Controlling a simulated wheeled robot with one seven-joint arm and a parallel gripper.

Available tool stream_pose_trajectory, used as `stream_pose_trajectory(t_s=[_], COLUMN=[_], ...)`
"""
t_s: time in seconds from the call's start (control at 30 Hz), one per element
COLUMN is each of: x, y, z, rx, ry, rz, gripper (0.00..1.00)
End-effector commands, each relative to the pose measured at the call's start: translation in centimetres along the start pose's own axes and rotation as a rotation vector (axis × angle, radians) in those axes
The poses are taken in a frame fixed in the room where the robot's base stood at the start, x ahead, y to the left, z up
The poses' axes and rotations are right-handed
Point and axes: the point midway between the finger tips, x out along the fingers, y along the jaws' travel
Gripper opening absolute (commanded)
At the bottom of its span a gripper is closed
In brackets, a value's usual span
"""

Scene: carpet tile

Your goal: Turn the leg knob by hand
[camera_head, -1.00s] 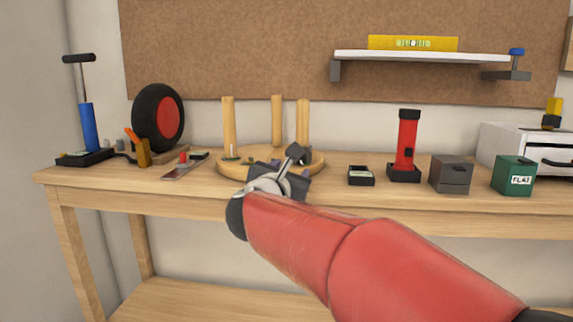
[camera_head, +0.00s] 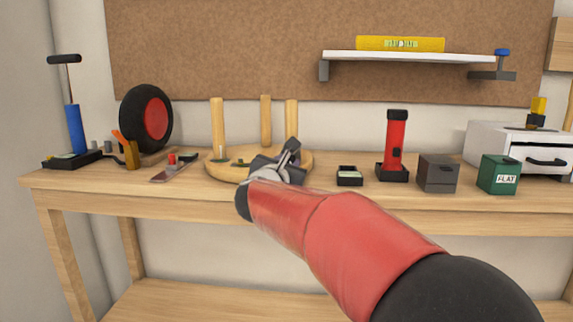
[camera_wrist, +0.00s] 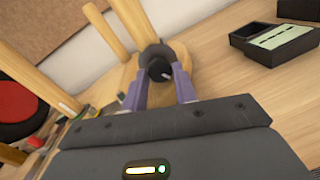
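An upturned round wooden stool (camera_head: 222,168) lies on the workbench with its legs (camera_head: 217,125) pointing up. In the wrist view a dark round knob (camera_wrist: 158,68) sits beside the foot of a leg (camera_wrist: 134,22) near the stool's edge. My gripper (camera_wrist: 160,84) is open. Its two purple-grey fingers are at either side of the knob's near end, with gaps visible; I cannot tell whether either touches. In the head view my gripper (camera_head: 284,160) is over the stool's right front edge and hides the knob.
A small black box (camera_head: 349,176), a red flashlight (camera_head: 396,140), a grey box (camera_head: 437,173) and a green FLAT box (camera_head: 498,173) stand to the right. A wheel (camera_head: 147,118) and a blue pump (camera_head: 76,130) stand left.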

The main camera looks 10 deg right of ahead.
Motion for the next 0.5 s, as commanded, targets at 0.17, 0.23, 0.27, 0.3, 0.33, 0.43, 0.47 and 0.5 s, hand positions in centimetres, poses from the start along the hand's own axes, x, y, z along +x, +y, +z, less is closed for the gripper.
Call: stream_pose_trajectory(t_s=[0.17,0.23,0.27,0.3,0.33,0.43,0.47,0.5], x=[-0.01,-0.01,-0.02,-0.02,-0.02,-0.02,-0.02,-0.02], y=[-0.04,-0.08,-0.1,-0.1,-0.1,-0.08,-0.07,-0.06], z=[-0.06,-0.22,-0.27,-0.27,-0.26,-0.13,-0.09,-0.05], rx=[-0.005,-0.034,-0.053,-0.078,-0.096,-0.132,-0.135,-0.137], ry=[0.0,-0.005,-0.007,-0.011,-0.013,-0.017,-0.018,-0.017], rz=[0.0,0.001,0.002,0.003,0.004,0.004,0.004,0.004], gripper=[0.05,0.06,0.06,0.05,0.05,0.05,0.05,0.05])
